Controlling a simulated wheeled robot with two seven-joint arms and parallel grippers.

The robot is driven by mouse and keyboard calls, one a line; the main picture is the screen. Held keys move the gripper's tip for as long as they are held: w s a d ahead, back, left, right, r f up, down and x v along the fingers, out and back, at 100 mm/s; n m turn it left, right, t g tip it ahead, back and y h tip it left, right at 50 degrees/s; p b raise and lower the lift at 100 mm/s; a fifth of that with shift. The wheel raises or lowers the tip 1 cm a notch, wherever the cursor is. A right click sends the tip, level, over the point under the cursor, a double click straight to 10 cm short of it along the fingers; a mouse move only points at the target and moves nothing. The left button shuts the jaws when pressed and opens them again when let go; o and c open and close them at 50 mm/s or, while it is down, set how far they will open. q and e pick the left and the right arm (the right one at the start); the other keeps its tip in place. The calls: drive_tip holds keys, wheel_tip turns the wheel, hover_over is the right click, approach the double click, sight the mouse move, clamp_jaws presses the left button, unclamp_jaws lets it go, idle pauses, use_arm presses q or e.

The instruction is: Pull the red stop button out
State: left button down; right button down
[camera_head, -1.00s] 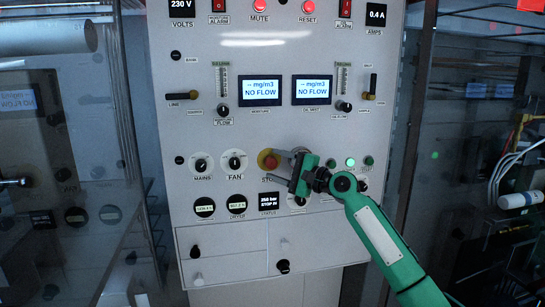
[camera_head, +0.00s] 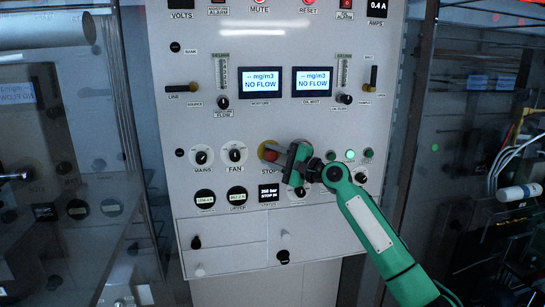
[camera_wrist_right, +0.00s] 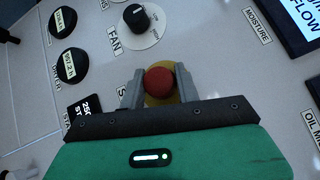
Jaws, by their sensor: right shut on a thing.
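The red stop button (camera_head: 270,154) sits on a yellow round plate on the white panel, below the two displays. In the right wrist view the red button (camera_wrist_right: 159,81) lies between the two grey fingers of my right gripper (camera_wrist_right: 159,84), with the yellow plate (camera_wrist_right: 152,100) behind it. My right gripper (camera_head: 280,153) reaches in from the right and is shut on the button's sides. It partly covers the button and the STOP label in the head view. A small status display (camera_head: 269,194) below reads "STOP IN". My left gripper is not in view.
The mains knob (camera_head: 202,156) and fan knob (camera_head: 235,154) are left of the button. Two NO FLOW displays (camera_head: 260,82) are above. Drawers with small knobs (camera_head: 283,257) are below.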

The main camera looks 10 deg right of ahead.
drive_tip(key=shift+s+f, duration=0.15)
drive_tip(key=shift+s, duration=0.25)
drive_tip(key=shift+s+a, duration=0.1)
drive_tip(key=shift+s, duration=0.1)
drive_tip(key=shift+w, duration=0.1)
drive_tip(key=c, duration=1.4)
unclamp_jaws()
drive_tip(key=o, duration=0.4)
drive_tip(key=shift+s+d+b, duration=0.3)
drive_tip(key=shift+s+d, duration=0.05)
drive_tip(key=shift+d, duration=0.05)
use_arm(q)
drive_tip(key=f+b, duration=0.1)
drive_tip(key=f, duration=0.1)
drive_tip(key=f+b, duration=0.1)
drive_tip(key=b, duration=0.1)
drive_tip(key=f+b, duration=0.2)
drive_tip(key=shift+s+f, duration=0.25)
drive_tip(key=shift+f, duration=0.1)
use_arm(e)
drive_tip(key=v, duration=1.3)
